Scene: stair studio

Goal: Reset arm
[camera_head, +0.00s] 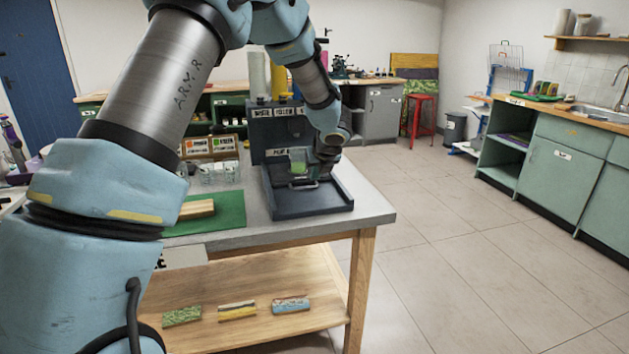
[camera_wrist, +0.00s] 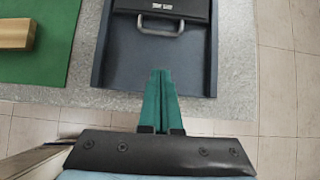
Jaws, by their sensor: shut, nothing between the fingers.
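My gripper (camera_wrist: 161,74) is shut and empty in the wrist view, its two green fingers pressed together. It points at the front part of a dark blue tray (camera_wrist: 107,60). A dark drawer-like piece with a grey metal handle (camera_wrist: 183,27) and a small white label lies beyond the fingertips; the fingers look apart from the handle. In the head view my blue arm reaches over the grey-topped workbench (camera_head: 372,212), and my wrist hangs above the dark tray (camera_head: 338,200). My fingers are hard to make out there.
A wooden block (camera_head: 197,209) lies on a green mat (camera_head: 232,212) left of the tray. Several glass jars (camera_head: 220,173) stand behind it. Three patterned blocks, one of them green (camera_head: 182,316), lie on the lower shelf (camera_head: 260,278). The tiled floor (camera_head: 470,250) to the right is clear.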

